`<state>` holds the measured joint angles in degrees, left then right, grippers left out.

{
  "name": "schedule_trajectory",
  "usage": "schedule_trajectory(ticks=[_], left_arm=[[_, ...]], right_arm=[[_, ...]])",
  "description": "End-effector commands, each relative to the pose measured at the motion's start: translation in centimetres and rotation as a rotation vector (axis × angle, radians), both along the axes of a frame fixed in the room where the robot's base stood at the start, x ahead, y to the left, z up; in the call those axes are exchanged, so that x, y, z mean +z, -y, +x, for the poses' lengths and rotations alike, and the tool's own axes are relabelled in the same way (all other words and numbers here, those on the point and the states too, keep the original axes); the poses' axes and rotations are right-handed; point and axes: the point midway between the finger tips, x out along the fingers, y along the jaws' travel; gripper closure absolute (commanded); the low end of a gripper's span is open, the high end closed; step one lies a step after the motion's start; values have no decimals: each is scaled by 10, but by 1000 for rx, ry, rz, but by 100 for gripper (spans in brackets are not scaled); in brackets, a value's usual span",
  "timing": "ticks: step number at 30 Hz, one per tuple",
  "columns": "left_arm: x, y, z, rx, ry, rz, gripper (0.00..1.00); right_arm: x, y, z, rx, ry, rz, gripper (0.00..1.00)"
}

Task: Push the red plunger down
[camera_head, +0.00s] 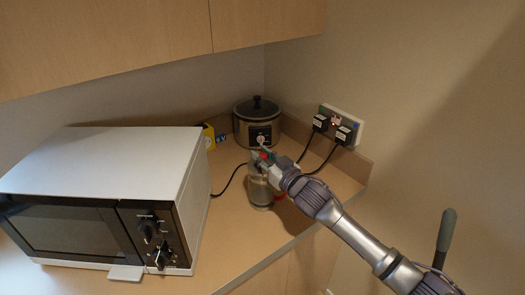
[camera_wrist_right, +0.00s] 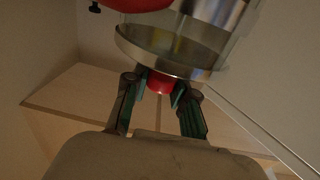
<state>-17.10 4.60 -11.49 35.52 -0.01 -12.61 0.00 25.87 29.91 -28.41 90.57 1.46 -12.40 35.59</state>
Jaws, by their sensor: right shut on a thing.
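A glass and metal press pot (camera_head: 260,188) stands upright on the counter, left of my right forearm. Its red plunger (camera_head: 264,155) is at the top, mostly covered by my right gripper (camera_head: 267,160). In the right wrist view the red plunger knob (camera_wrist_right: 160,83) sits between the fingertips of my right gripper (camera_wrist_right: 156,92), which is shut on it. The metal lid (camera_wrist_right: 165,55) and glass body lie just beyond the knob, upside down in that picture. How far the plunger stands out is hard to tell. My left gripper is not in view.
A white microwave (camera_head: 118,165) fills the left of the counter. A slow cooker (camera_head: 257,120) stands in the back corner beside a yellow item (camera_head: 209,136). A wall socket (camera_head: 342,125) with two black plugs is behind at right. Bare counter (camera_head: 235,240) lies in front.

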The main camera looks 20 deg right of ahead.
Motion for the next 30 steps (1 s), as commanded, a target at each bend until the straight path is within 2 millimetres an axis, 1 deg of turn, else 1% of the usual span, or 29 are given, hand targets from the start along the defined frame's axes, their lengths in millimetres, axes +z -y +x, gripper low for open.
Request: schedule_trajectory(ticks=[1, 9, 10, 12, 15, 21, 25, 28, 30], left_arm=[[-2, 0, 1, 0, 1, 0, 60], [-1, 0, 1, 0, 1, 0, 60], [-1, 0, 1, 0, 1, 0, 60], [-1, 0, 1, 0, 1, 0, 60], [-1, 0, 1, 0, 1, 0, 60], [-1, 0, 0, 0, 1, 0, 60], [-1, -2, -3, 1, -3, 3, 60], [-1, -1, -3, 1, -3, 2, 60], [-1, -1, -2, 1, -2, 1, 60]], right_arm=[[-6, 0, 0, -1, -5, -2, 100], [-7, 0, -1, -1, -10, -2, 100], [-8, 0, -1, -1, -11, -2, 73], [-8, 0, -1, -2, -11, -2, 61], [-6, 0, 0, -2, -8, -1, 47], [-5, 0, 0, -1, -6, -1, 47], [-5, 1, -3, -1, -5, -1, 47], [-6, 5, -13, -2, -7, -1, 47], [-6, 8, -25, -1, -7, -1, 47]])
